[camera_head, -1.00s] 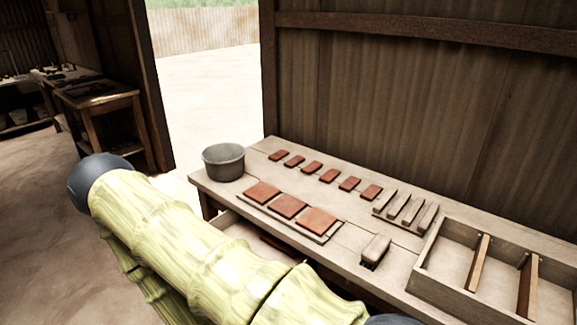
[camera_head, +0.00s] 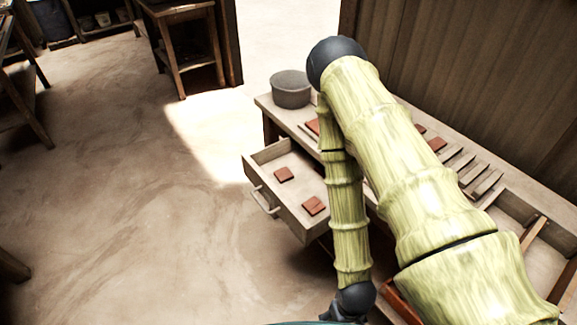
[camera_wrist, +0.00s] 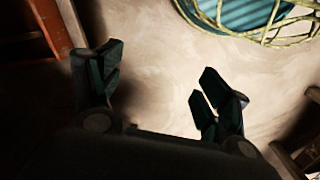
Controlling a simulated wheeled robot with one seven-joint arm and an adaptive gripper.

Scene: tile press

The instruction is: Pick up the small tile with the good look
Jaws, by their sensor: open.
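Two small red-brown tiles lie apart in the pulled-out drawer (camera_head: 260,184): one tile (camera_head: 284,174) toward the back left, the other tile (camera_head: 314,206) nearer the front. Their surface detail is too small to judge. On the bench, two small tiles show in part, one (camera_head: 437,144) and another (camera_head: 420,129) by my arm. A larger tile (camera_head: 313,126) peeks out left of the arm. My arm hides the rest of the row. My gripper (camera_wrist: 160,65) is open and empty in the wrist view, above bare floor, with no tile between its fingers.
A grey pot (camera_head: 291,90) stands at the bench's far left corner. Wooden strips (camera_head: 467,170) and a divided wooden tray (camera_head: 515,212) are at the right. The drawer juts out over the floor. Open floor (camera_head: 120,220) lies to the left.

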